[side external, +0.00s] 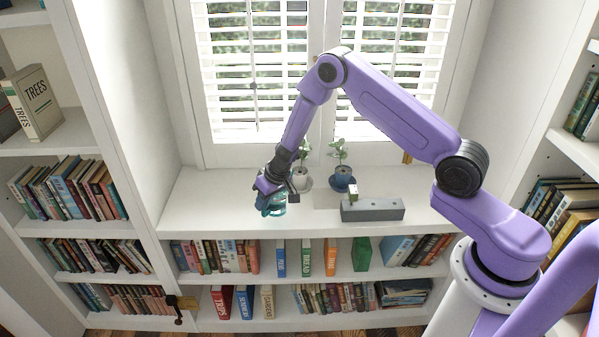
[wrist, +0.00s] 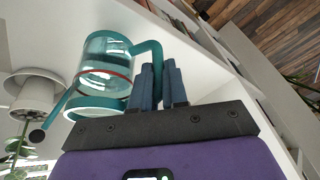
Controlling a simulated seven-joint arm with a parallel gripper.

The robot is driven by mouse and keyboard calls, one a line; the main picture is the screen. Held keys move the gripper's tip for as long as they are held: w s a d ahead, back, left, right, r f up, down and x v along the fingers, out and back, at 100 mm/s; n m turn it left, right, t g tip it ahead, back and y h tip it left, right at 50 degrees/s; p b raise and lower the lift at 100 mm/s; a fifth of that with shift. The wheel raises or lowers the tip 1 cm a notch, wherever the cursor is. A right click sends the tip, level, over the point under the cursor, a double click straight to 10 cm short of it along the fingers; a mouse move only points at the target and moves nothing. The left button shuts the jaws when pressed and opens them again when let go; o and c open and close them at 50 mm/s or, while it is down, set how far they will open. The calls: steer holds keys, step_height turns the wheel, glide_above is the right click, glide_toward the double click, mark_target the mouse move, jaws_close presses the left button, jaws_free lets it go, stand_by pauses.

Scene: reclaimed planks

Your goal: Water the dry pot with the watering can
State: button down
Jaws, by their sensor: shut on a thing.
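The watering can (side external: 272,206) is teal with a clear body; in the wrist view (wrist: 105,68) it shows a red band and a thin spout with a dark tip. My gripper (side external: 270,192) is shut on its teal handle, and the fingers (wrist: 160,75) also show in the wrist view. The can is held at the left part of the white ledge, near its front edge. A blue pot (side external: 342,180) with a plant stands further right. I cannot tell which soil is dry.
A long grey block (side external: 375,211) with a small upright piece lies on the ledge (side external: 222,215), right of the can and in front of the blue pot. Shuttered windows stand behind. Bookshelves lie below and at both sides. The far left of the ledge is clear.

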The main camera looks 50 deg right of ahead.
steer(key=shift+a+f+h, duration=0.25)
steer(key=shift+a+h, duration=0.05)
steer(key=shift+h, duration=0.1)
steer(key=shift+s+a+f+t+h, duration=0.15)
steer(key=shift+a+f+t+h, duration=0.15)
steer(key=shift+a+f+h, duration=0.25)
steer(key=shift+d+r, duration=0.1)
stand_by(0.7)
